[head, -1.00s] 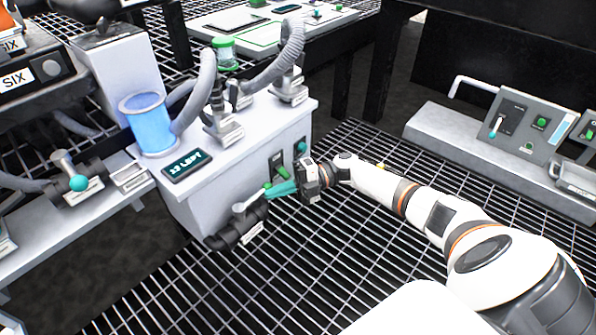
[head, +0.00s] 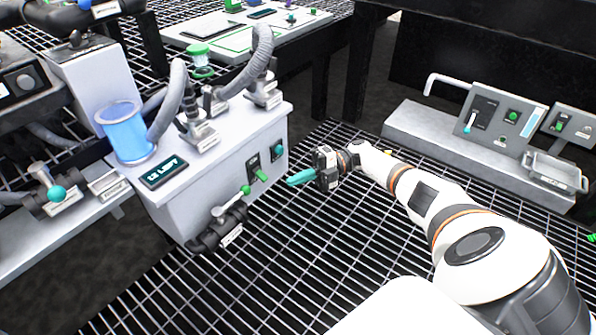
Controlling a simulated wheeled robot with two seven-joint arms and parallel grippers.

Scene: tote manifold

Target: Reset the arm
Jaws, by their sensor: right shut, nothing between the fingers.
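My right gripper (head: 301,178) has teal fingers, closed together and empty. It is at the end of my white and orange right arm, over the grating floor in the head view. It is just right of the white cabinet (head: 190,205) and apart from it. On the cabinet's front are a dark valve pipe with a green-tipped lever (head: 232,203), a green switch (head: 258,170) and a teal button (head: 278,150). My left gripper is not in view.
A blue cylinder (head: 126,135), a display (head: 164,171) and grey hoses stand on the cabinet. A control panel (head: 500,120) and a metal tray (head: 553,173) are at the right. The grating (head: 290,260) in front is open.

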